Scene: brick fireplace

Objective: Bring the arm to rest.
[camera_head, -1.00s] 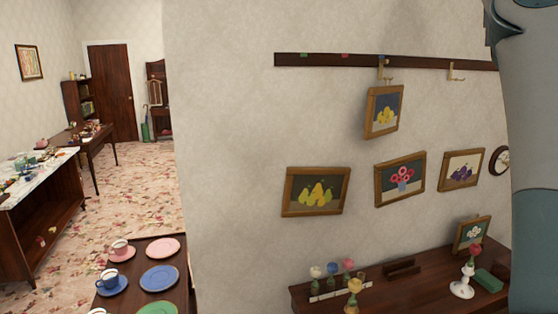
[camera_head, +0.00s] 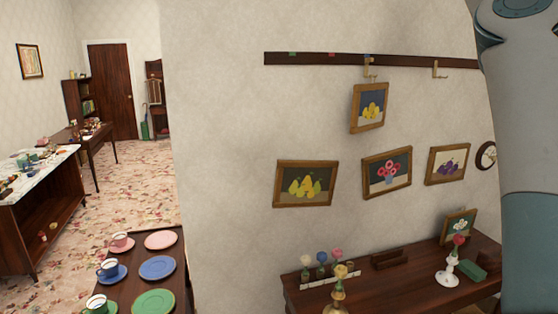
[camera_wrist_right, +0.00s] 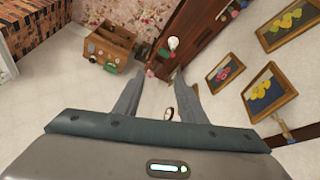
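My right arm (camera_head: 530,160) comes down along the right edge of the head view; its gripper is outside that view. In the right wrist view my right gripper (camera_wrist_right: 162,78) shows two grey fingers spread apart with nothing between them. Below the fingers lie the pale wall and a small round framed thing (camera_wrist_right: 170,113), with the sideboard (camera_wrist_right: 205,35) beyond the tips. The gripper touches nothing that I can see. My left arm and left gripper are in neither view now.
The sideboard (camera_head: 395,291) holds flowers in small vases, a white candlestick-like vase (camera_head: 448,272) and a green box (camera_head: 470,273). Framed pictures hang on the wall, one from a rail hook. A table with plates (camera_head: 170,240) stands left; floor is open beyond.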

